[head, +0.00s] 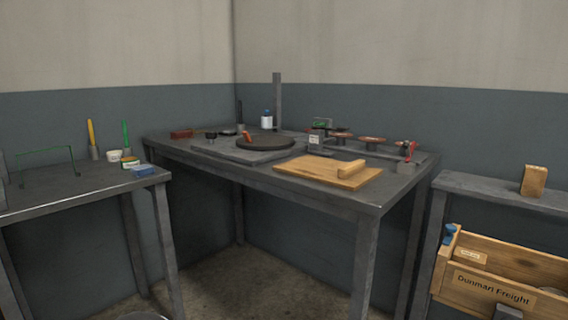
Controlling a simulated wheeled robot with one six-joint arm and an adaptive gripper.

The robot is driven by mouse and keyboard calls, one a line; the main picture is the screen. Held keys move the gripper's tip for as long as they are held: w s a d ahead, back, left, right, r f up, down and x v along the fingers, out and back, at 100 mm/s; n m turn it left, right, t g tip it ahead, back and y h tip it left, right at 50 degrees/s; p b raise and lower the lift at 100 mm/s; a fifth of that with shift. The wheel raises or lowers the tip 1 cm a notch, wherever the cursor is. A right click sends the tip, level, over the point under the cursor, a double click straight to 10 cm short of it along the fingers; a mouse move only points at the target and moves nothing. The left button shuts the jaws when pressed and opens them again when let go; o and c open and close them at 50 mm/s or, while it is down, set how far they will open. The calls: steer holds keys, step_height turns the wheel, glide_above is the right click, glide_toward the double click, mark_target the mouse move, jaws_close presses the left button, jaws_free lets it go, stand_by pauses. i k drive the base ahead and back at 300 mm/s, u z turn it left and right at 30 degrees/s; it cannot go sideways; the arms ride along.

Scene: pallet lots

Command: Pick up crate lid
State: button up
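A flat light-wood board with a raised wooden bar (350,169) across its right part, which looks like the crate lid (310,168), lies flat on the dark grey table (270,177) near its front right edge. An open wooden crate (490,290) with the words "Dunmari Freight" on its front stands at the lower right, cut off by the frame. My gripper is not visible in the head view, and nothing touches the board.
Behind the board are a small grey device (316,138) and a rack with several brownish discs (372,139). A round dark plate (265,143) lies to its left. A wooden block (534,181) stands on the right shelf (500,190). A side table (75,195) stands left, beyond a floor gap.

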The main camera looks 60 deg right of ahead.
mark_target(353, 176)
steer(key=i, duration=1.8)
steer(key=z, duration=3.25)
